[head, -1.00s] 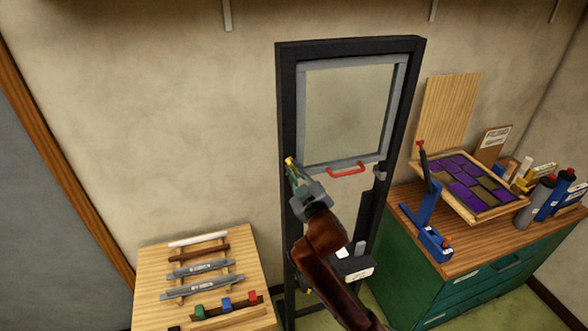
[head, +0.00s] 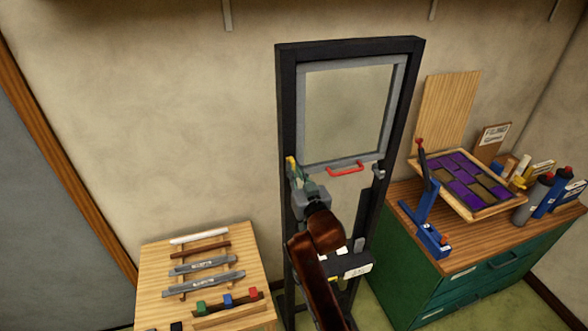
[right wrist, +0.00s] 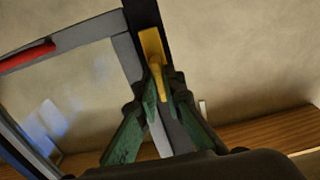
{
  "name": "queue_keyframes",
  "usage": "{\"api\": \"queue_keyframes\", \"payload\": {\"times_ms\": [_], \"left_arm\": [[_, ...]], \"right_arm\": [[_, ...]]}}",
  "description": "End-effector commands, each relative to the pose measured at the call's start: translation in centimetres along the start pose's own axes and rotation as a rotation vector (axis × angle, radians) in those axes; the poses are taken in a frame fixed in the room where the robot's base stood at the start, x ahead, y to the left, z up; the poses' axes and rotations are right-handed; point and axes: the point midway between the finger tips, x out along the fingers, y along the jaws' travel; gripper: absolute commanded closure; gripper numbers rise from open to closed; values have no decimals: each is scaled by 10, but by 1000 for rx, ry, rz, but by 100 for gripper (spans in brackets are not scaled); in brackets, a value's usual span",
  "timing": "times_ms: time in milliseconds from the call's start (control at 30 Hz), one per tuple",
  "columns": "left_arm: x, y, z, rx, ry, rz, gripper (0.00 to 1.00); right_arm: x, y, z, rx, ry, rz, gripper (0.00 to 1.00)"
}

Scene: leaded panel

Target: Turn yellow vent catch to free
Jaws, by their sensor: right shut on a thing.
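The yellow vent catch (head: 290,163) is on the left post of the dark frame (head: 287,110), level with the bottom of the grey-edged vent sash (head: 350,63). In the right wrist view the catch (right wrist: 152,48) has a yellow plate and a rounded lever that runs down between my fingertips. My right gripper (head: 297,175) is shut on the catch, and its green fingers (right wrist: 160,88) close around the lever in the right wrist view. The fingers hide part of the lever. A red handle (head: 346,168) is on the sash's bottom rail. My left gripper is out of view.
A wooden table with bars and coloured clips (head: 150,262) stands at the left. A green cabinet (head: 460,262) at the right bears a tray of purple panes (head: 500,207), a blue stand (head: 427,205) and several bottles. A dark holder (head: 325,268) is low in the frame.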

Motion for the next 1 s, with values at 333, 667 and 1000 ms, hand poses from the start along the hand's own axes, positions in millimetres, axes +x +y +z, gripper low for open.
{"api": "queue_keyframes", "payload": {"times_ms": [333,667,1000], "left_arm": [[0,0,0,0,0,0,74],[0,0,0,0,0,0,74],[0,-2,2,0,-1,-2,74]], "right_arm": [[0,-1,2,7,-4,-1,100],[0,0,1,5,-2,-1,74],[-6,0,1,4,-1,0,74]]}}
